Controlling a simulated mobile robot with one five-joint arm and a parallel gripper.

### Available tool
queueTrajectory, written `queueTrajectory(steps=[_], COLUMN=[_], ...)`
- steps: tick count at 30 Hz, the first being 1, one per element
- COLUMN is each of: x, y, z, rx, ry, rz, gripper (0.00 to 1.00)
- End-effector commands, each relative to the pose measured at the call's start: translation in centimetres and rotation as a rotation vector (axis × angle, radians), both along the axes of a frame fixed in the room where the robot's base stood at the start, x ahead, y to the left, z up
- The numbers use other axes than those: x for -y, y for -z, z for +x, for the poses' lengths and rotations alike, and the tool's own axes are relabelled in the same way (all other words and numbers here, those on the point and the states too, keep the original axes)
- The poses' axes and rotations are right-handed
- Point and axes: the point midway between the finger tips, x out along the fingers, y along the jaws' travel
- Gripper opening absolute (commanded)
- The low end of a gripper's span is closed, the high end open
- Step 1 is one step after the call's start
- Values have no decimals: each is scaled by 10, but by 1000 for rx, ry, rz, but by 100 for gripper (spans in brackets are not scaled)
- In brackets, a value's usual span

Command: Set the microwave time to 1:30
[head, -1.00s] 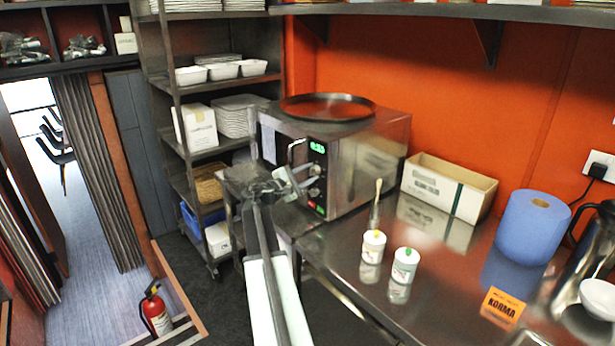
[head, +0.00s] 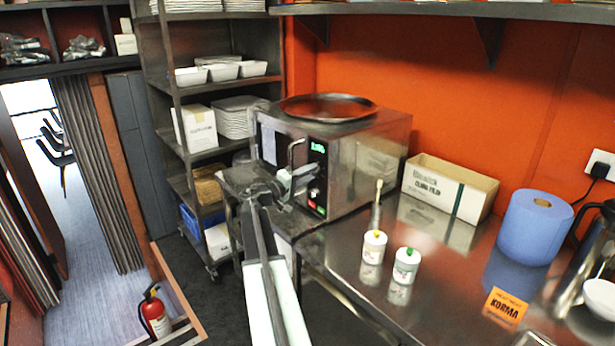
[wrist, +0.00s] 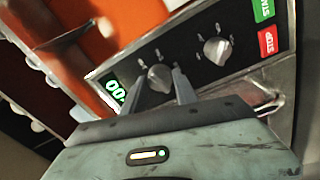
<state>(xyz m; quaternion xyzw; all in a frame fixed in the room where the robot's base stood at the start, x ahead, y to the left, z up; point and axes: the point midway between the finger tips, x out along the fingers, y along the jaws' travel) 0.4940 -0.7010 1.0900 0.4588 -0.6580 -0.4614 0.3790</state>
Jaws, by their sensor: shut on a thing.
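The steel microwave (head: 362,165) stands on the counter with its control panel facing my arm. Its green display (head: 317,148) is lit, but the digits are too small to read; the wrist view shows part of it, with what look like zeros (wrist: 116,92). The upper knob (wrist: 159,77), the one nearer the display, sits between my fingertips. My gripper (wrist: 162,88) is shut on this knob; it also shows in the head view (head: 296,180). The other knob (wrist: 217,50) is free, beside the green START and red STOP buttons (wrist: 267,42).
A round dark tray (head: 328,107) lies on the microwave. Two white tubs (head: 374,247) (head: 405,266), a cardboard box (head: 447,188), a blue paper roll (head: 532,228) and a KORMA card (head: 504,306) stand on the counter to the right. A metal shelf rack (head: 180,125) is behind left.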

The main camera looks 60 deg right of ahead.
Motion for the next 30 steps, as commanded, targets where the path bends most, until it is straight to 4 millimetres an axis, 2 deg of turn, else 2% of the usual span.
queueTrajectory(steps=[13,30], x=[1,1], y=[0,1], z=[4,3], rx=[235,282], ry=[-8,-5], rz=[-80,-93], gripper=[0,0])
